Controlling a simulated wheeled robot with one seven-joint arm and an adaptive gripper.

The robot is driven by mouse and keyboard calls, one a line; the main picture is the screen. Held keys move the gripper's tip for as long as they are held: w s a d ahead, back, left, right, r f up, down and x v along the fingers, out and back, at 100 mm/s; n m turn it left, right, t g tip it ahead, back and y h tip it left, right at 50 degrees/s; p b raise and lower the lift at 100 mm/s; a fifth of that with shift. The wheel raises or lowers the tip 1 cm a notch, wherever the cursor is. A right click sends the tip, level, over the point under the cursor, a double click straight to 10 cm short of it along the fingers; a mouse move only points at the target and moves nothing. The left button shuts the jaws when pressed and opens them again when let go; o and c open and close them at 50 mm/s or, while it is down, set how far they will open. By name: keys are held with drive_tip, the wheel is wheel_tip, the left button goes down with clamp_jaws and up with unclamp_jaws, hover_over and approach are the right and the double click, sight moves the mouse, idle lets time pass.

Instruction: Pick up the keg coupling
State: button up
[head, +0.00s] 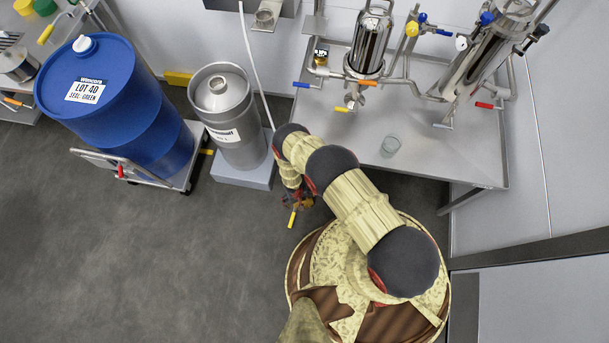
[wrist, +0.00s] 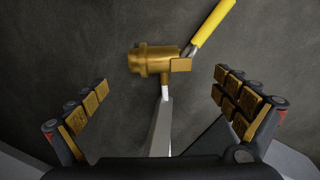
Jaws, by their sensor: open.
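The keg coupling (wrist: 155,61) is a brass fitting with a yellow lever handle (wrist: 215,18). In the wrist view it lies ahead of and between my open fingers, with its body crosswise and the handle pointing up right. In the head view its yellow handle (head: 292,218) shows just below my arm; most of the brass body is hard to make out there. My gripper (wrist: 160,86) is open, with gold-padded fingers on either side and nothing between the pads. A white-tipped grey bar (wrist: 162,125) runs up to the coupling; I cannot tell whether they are joined.
A steel keg (head: 222,105) stands on a grey block (head: 247,176) left of my arm. A blue drum (head: 120,100) sits on a cart farther left. The front-left floor is clear.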

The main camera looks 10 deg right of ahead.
sight(303, 202)
drive_tip(key=shift+d+f+b, duration=0.15)
drive_tip(key=shift+f+b, duration=0.65)
drive_tip(key=shift+f, duration=0.3)
drive_tip(key=shift+d+f+b, duration=0.2)
drive_tip(key=shift+f+b, duration=0.55)
drive_tip(key=shift+f, duration=0.3)
drive_tip(key=shift+d+f+b, duration=0.15)
drive_tip(key=shift+f+b, duration=0.65)
drive_tip(key=shift+f, duration=0.3)
drive_tip(key=c, duration=0.3)
